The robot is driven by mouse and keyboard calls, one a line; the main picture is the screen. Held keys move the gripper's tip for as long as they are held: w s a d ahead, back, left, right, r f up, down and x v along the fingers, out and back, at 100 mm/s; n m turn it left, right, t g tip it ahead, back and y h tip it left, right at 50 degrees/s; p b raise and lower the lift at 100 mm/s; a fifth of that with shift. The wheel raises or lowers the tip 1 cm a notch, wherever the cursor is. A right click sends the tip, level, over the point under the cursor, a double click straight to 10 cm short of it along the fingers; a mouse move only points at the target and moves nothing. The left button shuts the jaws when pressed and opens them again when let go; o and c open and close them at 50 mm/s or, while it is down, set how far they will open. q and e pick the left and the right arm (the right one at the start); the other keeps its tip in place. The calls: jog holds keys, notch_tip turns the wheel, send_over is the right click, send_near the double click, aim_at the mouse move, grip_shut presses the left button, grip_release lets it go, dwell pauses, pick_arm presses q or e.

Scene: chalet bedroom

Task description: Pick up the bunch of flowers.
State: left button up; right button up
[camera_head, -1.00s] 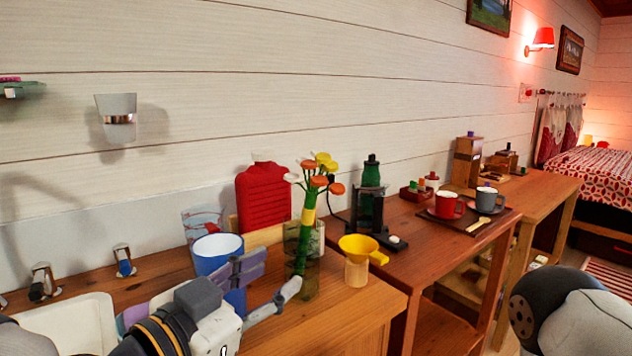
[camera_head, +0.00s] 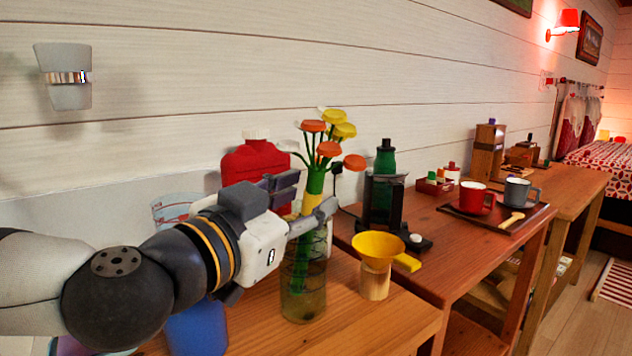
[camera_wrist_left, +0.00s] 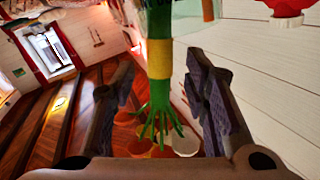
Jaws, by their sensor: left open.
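The bunch of flowers (camera_head: 316,184) has orange and yellow heads, green stems and a yellow band. It stands upright in a clear glass vase (camera_head: 303,300) on the wooden counter. My left gripper (camera_head: 307,196) is open at the height of the band, just above the vase rim. One finger shows on the far side of the stems and one on the near side. In the left wrist view the bunch (camera_wrist_left: 160,62) hangs inverted between the two open fingers (camera_wrist_left: 163,85), with gaps on both sides. My right gripper is out of view.
A yellow funnel (camera_head: 378,245) on a wooden stand is right of the vase. A red bottle (camera_head: 255,165) stands behind, and a blue cup (camera_head: 197,328) is below my left arm. A dark green bottle (camera_head: 386,157) and a tray with mugs (camera_head: 477,198) are further right.

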pick_arm(q)
jog(key=x, duration=0.3)
jog(key=shift+f, duration=0.1)
jog(key=shift+s, duration=0.1)
grip_shut()
